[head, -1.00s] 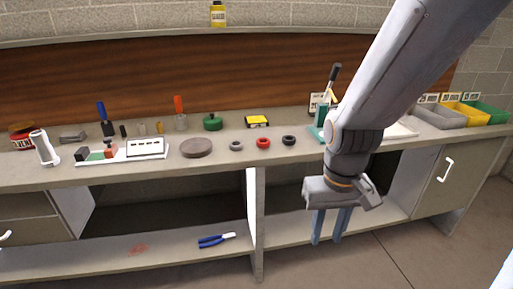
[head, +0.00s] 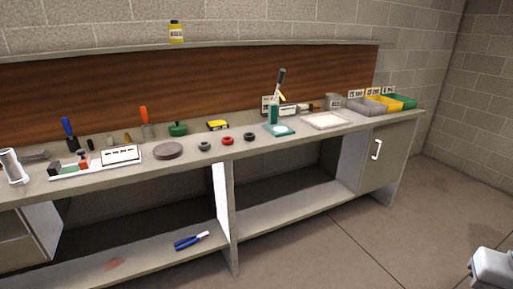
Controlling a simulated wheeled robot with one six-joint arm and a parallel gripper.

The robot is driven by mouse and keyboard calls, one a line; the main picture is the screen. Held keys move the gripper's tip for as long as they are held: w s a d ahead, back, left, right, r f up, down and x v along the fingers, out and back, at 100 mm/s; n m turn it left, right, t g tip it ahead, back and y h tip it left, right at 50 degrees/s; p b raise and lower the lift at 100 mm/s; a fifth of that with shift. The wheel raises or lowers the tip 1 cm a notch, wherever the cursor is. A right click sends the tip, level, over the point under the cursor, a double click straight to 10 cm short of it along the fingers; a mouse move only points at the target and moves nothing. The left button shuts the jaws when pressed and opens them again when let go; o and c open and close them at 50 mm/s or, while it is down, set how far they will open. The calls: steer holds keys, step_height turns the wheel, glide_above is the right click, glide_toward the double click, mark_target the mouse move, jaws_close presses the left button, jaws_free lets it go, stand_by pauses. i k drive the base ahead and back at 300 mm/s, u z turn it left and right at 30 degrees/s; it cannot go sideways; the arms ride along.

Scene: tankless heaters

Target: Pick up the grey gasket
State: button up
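The grey gasket (head: 205,146) is a small ring lying flat on the workbench top, near its front edge. It is the leftmost of three rings in a row. A red ring (head: 228,140) lies just to its right, and a dark, nearly black ring (head: 249,136) lies right of that. The rings are apart from each other and nothing covers the grey one.
A round brown disc (head: 168,150) lies left of the gasket. A yellow block (head: 217,125) and a green pot-like object (head: 178,129) stand behind. A green-based stand (head: 279,130) and a pale tray (head: 325,120) are to the right. Blue-handled pliers (head: 191,241) lie on the lower shelf.

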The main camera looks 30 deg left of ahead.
mark_target(203, 145)
steer(key=u, duration=0.05)
steer(key=i, duration=0.65)
steer(key=u, duration=0.75)
steer(key=i, duration=1.1)
steer(key=u, duration=1.9)
steer(key=i, duration=1.05)
steer(key=u, duration=0.35)
